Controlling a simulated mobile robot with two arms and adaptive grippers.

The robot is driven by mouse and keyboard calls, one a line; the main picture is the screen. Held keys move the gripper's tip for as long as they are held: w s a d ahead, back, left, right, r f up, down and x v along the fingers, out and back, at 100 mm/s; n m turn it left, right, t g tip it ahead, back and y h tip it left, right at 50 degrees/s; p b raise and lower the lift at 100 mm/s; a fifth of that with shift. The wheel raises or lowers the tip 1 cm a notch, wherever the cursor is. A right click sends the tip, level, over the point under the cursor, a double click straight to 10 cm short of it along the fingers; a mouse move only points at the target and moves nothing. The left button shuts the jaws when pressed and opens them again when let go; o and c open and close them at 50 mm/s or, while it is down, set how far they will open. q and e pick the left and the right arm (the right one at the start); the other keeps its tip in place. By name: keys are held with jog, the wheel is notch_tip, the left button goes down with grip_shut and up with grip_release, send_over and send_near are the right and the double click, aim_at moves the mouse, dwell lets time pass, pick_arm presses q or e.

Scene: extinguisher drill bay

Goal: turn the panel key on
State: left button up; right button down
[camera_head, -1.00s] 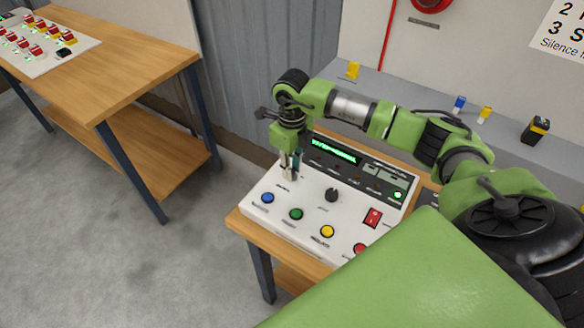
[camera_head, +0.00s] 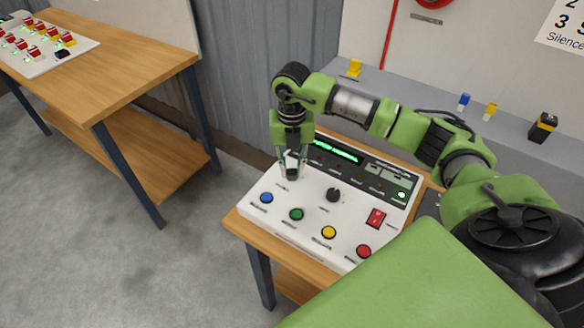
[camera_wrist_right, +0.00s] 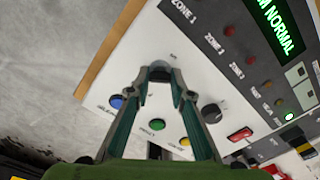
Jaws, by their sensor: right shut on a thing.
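The white control panel (camera_head: 312,215) lies on a wooden table, with a lit green display and a row of coloured buttons. My right gripper (camera_head: 292,174) points down at the panel's upper left part, above the blue button. In the right wrist view my right gripper (camera_wrist_right: 160,78) has its fingertips closed around the small dark panel key (camera_wrist_right: 159,70). The fingers hide most of the key, and I cannot tell its exact angle. The display (camera_head: 334,151) shows green text, which reads "NORMAL" at its end in the right wrist view. My left gripper is not in view.
A black knob (camera_head: 333,195) and a red rocker switch (camera_head: 375,218) are right of my gripper. Blue (camera_head: 266,198), green (camera_head: 296,215), yellow (camera_head: 329,232) and red (camera_head: 363,251) buttons line the front. Another wooden table (camera_head: 120,75) stands at left, with open floor between.

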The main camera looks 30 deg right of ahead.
jog(key=shift+m, duration=0.6)
jog(key=shift+w+r, duration=0.1)
jog(key=c, duration=1.8)
grip_release()
notch_tip(320, 180, up, 12)
jog(key=shift+f, duration=0.1)
